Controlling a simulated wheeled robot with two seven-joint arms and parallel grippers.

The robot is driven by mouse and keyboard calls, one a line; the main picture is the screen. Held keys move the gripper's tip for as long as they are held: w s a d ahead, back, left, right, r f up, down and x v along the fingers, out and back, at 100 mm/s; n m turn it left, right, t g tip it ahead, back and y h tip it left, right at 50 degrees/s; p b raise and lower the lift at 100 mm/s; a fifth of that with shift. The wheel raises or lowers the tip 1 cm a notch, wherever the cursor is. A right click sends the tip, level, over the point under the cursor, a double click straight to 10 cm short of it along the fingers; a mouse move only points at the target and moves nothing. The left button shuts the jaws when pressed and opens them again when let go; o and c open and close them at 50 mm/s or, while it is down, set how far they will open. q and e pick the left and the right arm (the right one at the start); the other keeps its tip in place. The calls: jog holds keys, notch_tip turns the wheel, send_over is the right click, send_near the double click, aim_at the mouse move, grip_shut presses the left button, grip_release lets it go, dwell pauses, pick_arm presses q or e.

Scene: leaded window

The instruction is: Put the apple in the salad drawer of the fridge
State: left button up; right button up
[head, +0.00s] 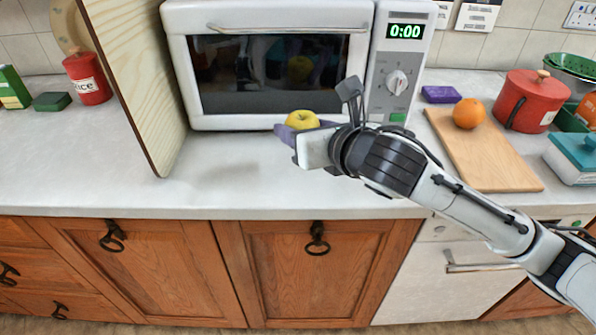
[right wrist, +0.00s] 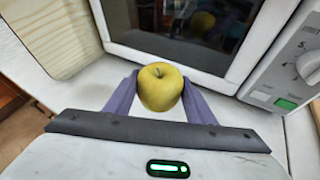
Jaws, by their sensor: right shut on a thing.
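A yellow apple (head: 302,120) is in front of the microwave, held in my right gripper (head: 297,130). In the right wrist view the apple (right wrist: 160,87) sits between the two purple fingers of the gripper (right wrist: 160,100), with a finger against each side. Its stem points up. The gripper is shut on it over the worktop; I cannot tell how far above the surface it is. My left gripper is not in view. No fridge or salad drawer can be made out in these frames.
A white microwave (head: 180,70) stands behind the apple. A tall wooden panel (head: 135,75) stands left of it. A chopping board (head: 497,160) with an orange (head: 469,113) and a red pot (head: 530,98) are at right. The worktop's front middle (head: 240,195) is clear.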

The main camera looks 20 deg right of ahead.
aim_at(302, 173)
notch_tip(302, 173, down, 8)
jog(key=shift+r+b, duration=0.15)
jog(key=shift+b, duration=0.35)
jog(key=o, duration=1.1)
jog(key=shift+f, duration=0.2)
